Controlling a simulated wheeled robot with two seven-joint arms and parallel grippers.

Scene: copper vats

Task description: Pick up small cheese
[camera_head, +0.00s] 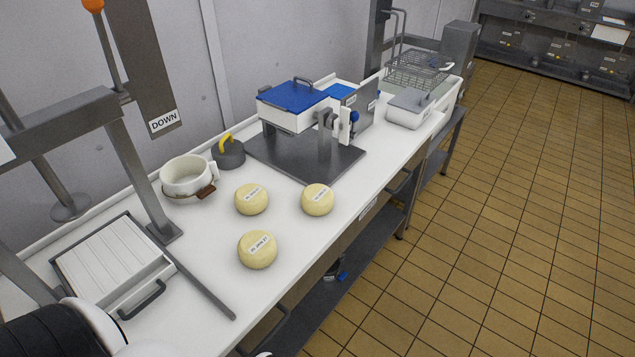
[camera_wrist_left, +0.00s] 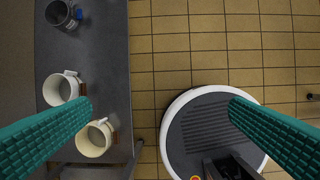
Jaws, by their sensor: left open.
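Three round pale-yellow cheeses with white date labels sit on the white worktop in the head view. One cheese (camera_head: 257,250) is nearest the front, one (camera_head: 251,199) is behind it, and one (camera_head: 317,199) is to the right. They look similar in size, and they stand apart from each other. My left gripper (camera_wrist_left: 160,103) shows in the left wrist view as two teal ridged fingers, wide apart with nothing between them. No cheese shows in that view. My right gripper is not in view.
A press frame (camera_head: 130,170) and slatted tray (camera_head: 113,262) stand left of the cheeses. A white pot (camera_head: 186,175), grey weight (camera_head: 228,152) and blue-lidded device (camera_head: 293,105) are behind. In the wrist view, white cups (camera_wrist_left: 96,138) stand on a dark surface (camera_wrist_left: 95,60) beside tiled floor.

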